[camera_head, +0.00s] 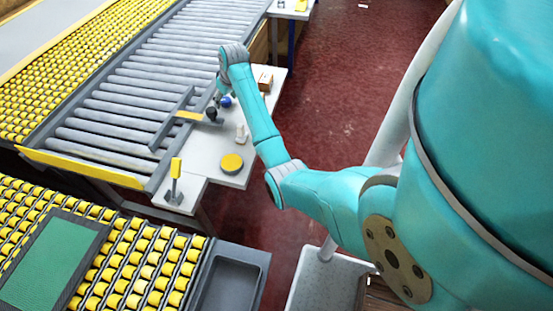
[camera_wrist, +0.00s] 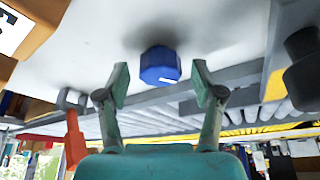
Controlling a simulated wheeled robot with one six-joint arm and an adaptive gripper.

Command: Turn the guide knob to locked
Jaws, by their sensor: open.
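A blue faceted knob (camera_wrist: 160,65) with a short white mark near its lower edge sits on a pale surface in the wrist view. It also shows as a small blue shape (camera_head: 226,101) on the white side table in the head view. My gripper (camera_wrist: 160,80) is open, with one finger on each side of the knob. Gaps show between the knob and both fingertips, so neither visibly touches it. In the head view my gripper (camera_head: 219,93) is small beside the knob. No lock label is readable.
The white table (camera_head: 205,188) carries a dark round-topped part (camera_head: 211,113), an orange box (camera_head: 265,81), a small white item (camera_head: 241,134), a yellow disc (camera_head: 232,163) and a yellow-handled lever (camera_head: 176,170). The dark part (camera_wrist: 302,52) is right in the wrist view. A roller conveyor (camera_head: 130,90) borders the table.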

